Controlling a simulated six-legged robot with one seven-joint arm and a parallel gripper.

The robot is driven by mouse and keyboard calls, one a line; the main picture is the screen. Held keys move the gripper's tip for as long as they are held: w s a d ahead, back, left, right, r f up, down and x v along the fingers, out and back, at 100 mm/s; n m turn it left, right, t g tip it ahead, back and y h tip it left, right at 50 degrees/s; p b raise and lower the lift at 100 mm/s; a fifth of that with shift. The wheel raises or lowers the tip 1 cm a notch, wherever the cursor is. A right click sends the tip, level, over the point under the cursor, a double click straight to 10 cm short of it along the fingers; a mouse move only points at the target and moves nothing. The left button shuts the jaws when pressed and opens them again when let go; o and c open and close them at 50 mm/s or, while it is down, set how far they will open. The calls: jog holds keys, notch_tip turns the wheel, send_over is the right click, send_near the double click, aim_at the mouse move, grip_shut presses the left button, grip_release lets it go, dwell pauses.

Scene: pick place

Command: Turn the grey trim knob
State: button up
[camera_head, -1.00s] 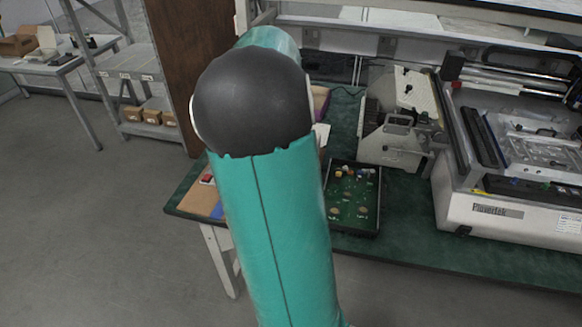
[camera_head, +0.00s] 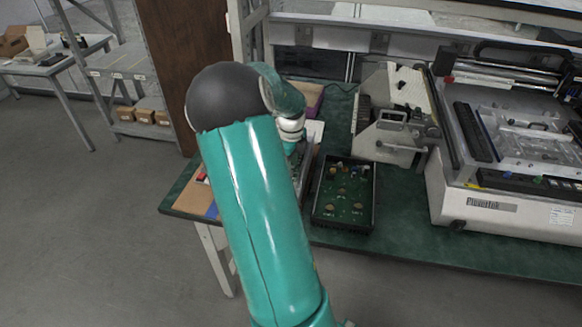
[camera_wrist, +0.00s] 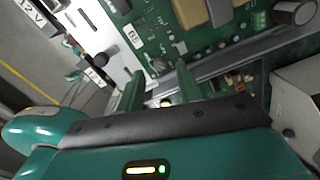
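A round knob (camera_wrist: 293,12) with a dark ribbed side and a pale grey top stands at the upper right of the wrist view, beside a green circuit board (camera_wrist: 160,45). I cannot be sure it is the grey trim knob. My gripper (camera_wrist: 158,82) has its two green fingers apart, with nothing held between them. They point toward the board's lower edge, left of and away from the knob. In the head view my arm hides most of the gripper and the board, and no knob can be made out there.
A black tray (camera_head: 316,217) with a green base and several small parts lies on the green bench (camera_head: 420,240). A grey metal fixture (camera_head: 392,130) and a large white machine (camera_head: 500,212) stand to its right. A purple bin (camera_head: 313,92) is behind my arm.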

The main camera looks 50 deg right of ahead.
jog(key=shift+f, duration=1)
grip_shut()
